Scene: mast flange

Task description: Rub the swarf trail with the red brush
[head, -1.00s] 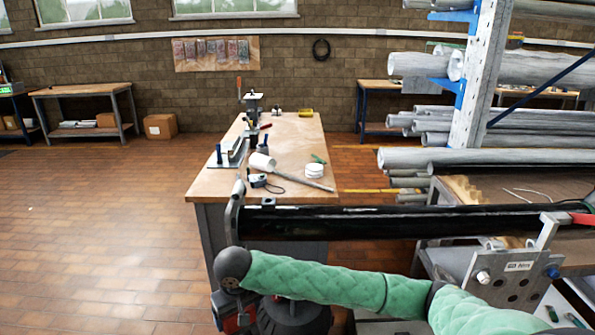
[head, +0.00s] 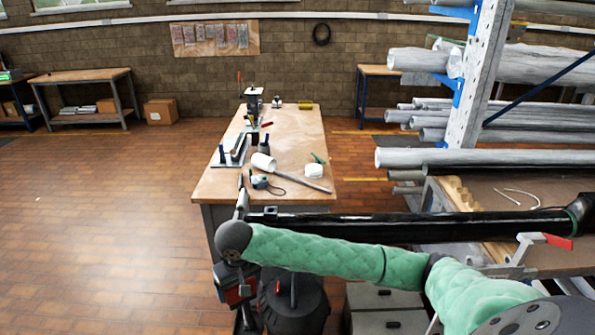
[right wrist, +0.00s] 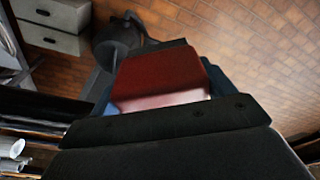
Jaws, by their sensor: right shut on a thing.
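My right gripper (head: 236,290) hangs below the end of my green-sleeved arm, in front of the workbench. It is shut on a red block, which appears to be the red brush (head: 229,284). The brush (right wrist: 160,82) fills the space between the dark jaws in the right wrist view; its bristles are hidden. A long black tube (head: 390,229) lies crosswise just beyond my arm, with a grey upright part (head: 242,203) near its left end. I cannot make out the swarf trail in either view. My left gripper is not in view.
A wooden workbench (head: 300,150) bears a white cup (head: 263,161), a tape measure (head: 260,182) and tools. A dark drum (head: 295,305) stands below my arm. The left floor is clear.

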